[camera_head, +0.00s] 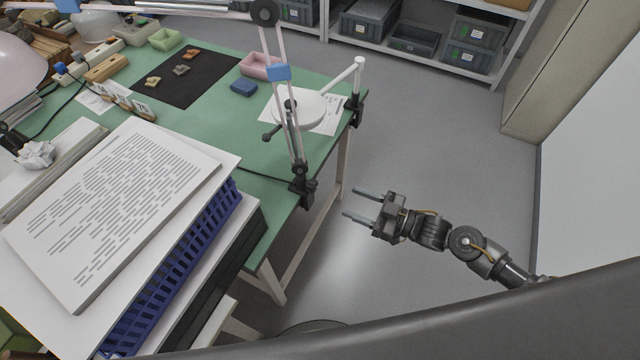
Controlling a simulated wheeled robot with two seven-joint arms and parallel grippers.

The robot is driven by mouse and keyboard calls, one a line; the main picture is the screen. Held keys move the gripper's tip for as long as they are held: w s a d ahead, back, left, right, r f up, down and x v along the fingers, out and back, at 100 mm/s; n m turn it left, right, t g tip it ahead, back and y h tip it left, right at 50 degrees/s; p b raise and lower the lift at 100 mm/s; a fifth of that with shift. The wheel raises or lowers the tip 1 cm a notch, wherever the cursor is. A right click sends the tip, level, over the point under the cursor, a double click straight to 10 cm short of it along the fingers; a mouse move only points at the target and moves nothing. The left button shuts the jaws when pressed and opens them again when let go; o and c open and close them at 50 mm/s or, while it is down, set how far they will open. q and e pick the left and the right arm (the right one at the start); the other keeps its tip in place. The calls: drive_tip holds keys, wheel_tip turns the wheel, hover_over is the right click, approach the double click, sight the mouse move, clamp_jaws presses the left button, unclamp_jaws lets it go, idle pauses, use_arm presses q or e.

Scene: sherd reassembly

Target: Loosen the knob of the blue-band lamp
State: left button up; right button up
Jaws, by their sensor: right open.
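The blue-band lamp (278,72) has a pale two-rod arm with a blue band. The arm rises from a black clamp (302,190) on the table's right edge to a round dark elbow joint (262,12) at the top. A small dark knob (268,137) shows beside the lower arm; I cannot tell which lamp it belongs to. My right gripper (350,204) is open and empty over the floor, right of the clamp and apart from it, fingers pointing left. My left gripper is out of view.
The green table (220,120) holds a black mat (190,85) with sherds, a pink tray (258,64) and a white disc (318,110) by a second clamped stand (356,80). Stacked papers and a blue crate (175,265) fill the near left. The floor (440,130) at right is clear.

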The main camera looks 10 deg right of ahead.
sight(316, 187)
drive_tip(key=p+x, duration=0.1)
drive_tip(key=x, duration=0.8)
drive_tip(key=shift+w+a, duration=0.15)
drive_tip(key=shift+w, duration=0.1)
drive_tip(key=shift+w+a+p, duration=0.3)
drive_tip(key=shift+a, duration=0.15)
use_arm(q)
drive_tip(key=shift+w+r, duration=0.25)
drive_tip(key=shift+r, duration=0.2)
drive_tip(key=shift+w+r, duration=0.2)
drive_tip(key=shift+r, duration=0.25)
use_arm(e)
drive_tip(key=c, duration=1)
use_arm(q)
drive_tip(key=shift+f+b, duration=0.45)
use_arm(e)
drive_tip(key=shift+o, duration=0.2)
drive_tip(key=shift+n, duration=1.4)
drive_tip(key=o, duration=1)
drive_tip(key=shift+c, duration=0.2)
